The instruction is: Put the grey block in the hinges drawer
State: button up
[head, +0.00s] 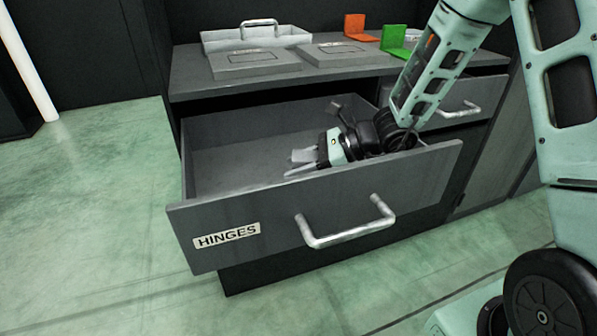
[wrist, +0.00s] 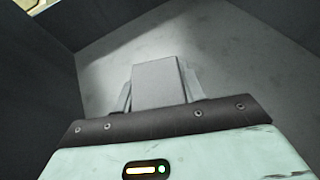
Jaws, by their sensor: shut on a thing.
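The hinges drawer (head: 190,222) is pulled open, with a label reading HINGES and a metal handle on its front. My gripper (head: 303,163) reaches down inside it, near the middle. The grey block (wrist: 158,84) sits between my fingers in the wrist view, and the gripper is shut on it. In the head view the block (head: 304,155) shows only as a small pale shape at the fingertips. The drawer floor (wrist: 230,45) lies beyond the block in the wrist view. I cannot tell whether the block touches the floor.
The cabinet top (head: 190,80) holds a grey tray with a handle (head: 255,36), two flat grey plates (head: 253,63), an orange bracket (head: 356,28) and a green bracket (head: 396,40). A second drawer (head: 470,100) with a handle is at right. The drawer's left part is clear.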

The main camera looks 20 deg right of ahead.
jog(key=shift+f, duration=0.35)
jog(key=shift+f, duration=0.15)
jog(key=o, duration=1.1)
jog(key=shift+r, duration=0.25)
jog(key=shift+s+d+r, duration=0.1)
jog(key=shift+d+r, duration=0.1)
jog(key=shift+d, duration=0.05)
jog(key=p+v, duration=0.4)
jog(key=v, duration=0.6)
jog(key=shift+s+d+r, duration=0.1)
jog(key=shift+d, duration=0.1)
jog(key=shift+s+d+r, duration=0.1)
jog(key=shift+s+d, duration=0.1)
jog(key=shift+d, duration=0.2)
